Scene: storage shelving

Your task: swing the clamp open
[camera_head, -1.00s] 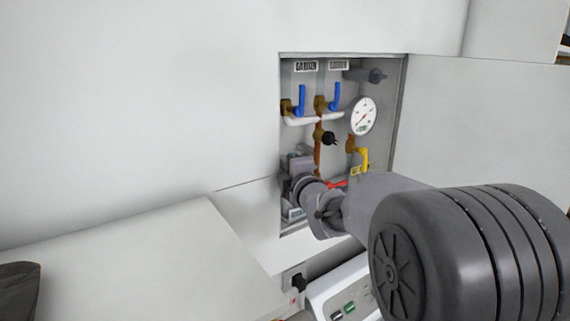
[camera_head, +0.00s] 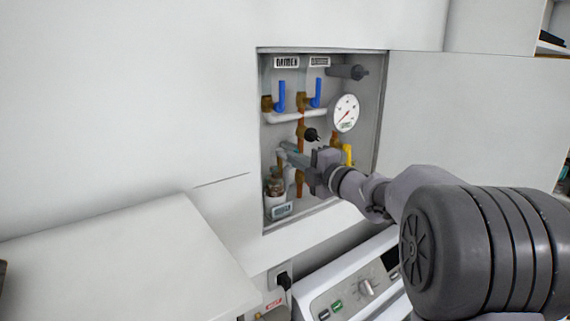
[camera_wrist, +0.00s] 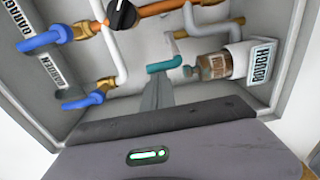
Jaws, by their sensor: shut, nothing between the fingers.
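My gripper (camera_head: 288,149) reaches into the recessed wall box, its fingers pointing left. In the wrist view my gripper's fingers (camera_wrist: 157,90) are together and empty. A short teal bar (camera_wrist: 164,65) lies just beyond the fingertips, by a white pipe; whether they touch I cannot tell. To its right is a rusty-brown and grey cylindrical fitting (camera_wrist: 212,67), which shows in the head view (camera_head: 275,185) at the lower left of the box. I cannot tell for sure which part is the clamp.
The wall box (camera_head: 380,95) has a raised frame. Inside are blue handles (camera_head: 281,95), a round gauge (camera_head: 346,113), a black knob (camera_head: 311,135), a yellow handle (camera_head: 347,153) and copper pipes. A white worktop (camera_head: 120,260) and a white appliance (camera_head: 350,290) stand below.

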